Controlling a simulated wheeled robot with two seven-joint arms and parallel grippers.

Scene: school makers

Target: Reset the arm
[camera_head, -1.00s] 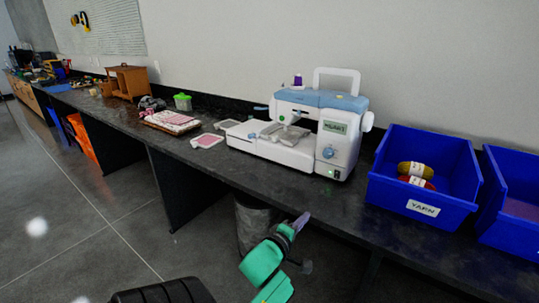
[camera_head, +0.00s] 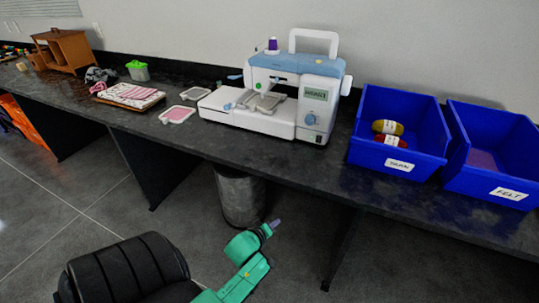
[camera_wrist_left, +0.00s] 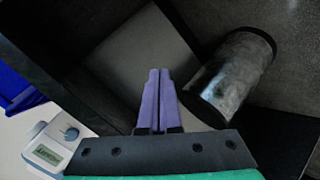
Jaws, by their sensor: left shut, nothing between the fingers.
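My left arm is green and comes in at the bottom of the head view. My left gripper (camera_head: 275,223) has purple fingers and is out over the floor in front of the counter, below its top and close to a metal bin. In the left wrist view the two purple fingers (camera_wrist_left: 158,98) lie side by side, shut with nothing between them. My right gripper is not in view.
A dark counter (camera_head: 240,160) runs along the wall. On it are a white and blue sewing machine (camera_head: 315,87), a blue yarn bin (camera_head: 400,110) and a blue felt bin (camera_head: 510,180). A metal bin (camera_head: 240,195) stands under the counter. A black chair (camera_head: 125,265) is at bottom left.

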